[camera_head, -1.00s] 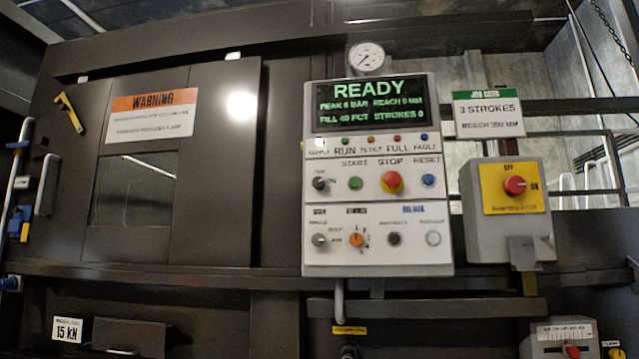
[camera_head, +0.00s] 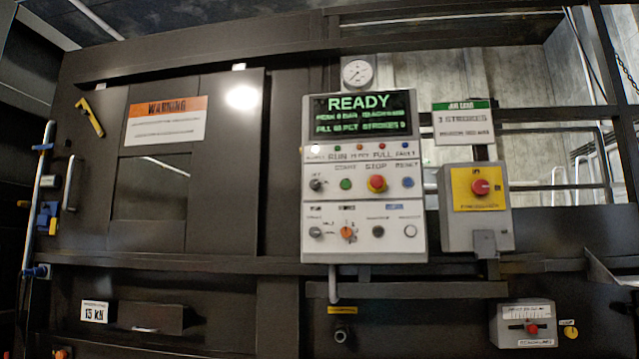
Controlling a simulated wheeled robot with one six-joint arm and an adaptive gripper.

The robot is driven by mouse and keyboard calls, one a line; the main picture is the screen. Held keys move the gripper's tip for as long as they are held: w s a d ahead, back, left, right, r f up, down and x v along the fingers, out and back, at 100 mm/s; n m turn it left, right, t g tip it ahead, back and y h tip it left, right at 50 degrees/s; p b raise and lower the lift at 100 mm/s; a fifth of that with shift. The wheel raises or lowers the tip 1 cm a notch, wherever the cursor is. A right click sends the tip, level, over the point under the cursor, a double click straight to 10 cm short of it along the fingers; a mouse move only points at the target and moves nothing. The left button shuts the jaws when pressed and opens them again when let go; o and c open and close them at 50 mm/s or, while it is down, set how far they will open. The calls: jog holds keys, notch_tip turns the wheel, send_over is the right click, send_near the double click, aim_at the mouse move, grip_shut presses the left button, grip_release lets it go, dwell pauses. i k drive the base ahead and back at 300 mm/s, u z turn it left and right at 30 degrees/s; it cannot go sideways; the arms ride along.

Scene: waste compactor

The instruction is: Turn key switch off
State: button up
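The key switch (camera_head: 316,184) is a small dark knob with OFF/ON marks at the left of the control panel (camera_head: 312,215), in the row of START, STOP and RESET. Its exact angle is too small to tell. The display (camera_head: 361,114) above reads READY in green. My gripper is not in view.
A pressure gauge (camera_head: 357,72) stands above the panel. A door with a warning label (camera_head: 166,122) is at left. A grey piece (camera_head: 611,272) juts in at the right edge.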

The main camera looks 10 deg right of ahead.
aim_at(314, 185)
jog(key=z, duration=0.8)
jog(key=i, duration=0.95)
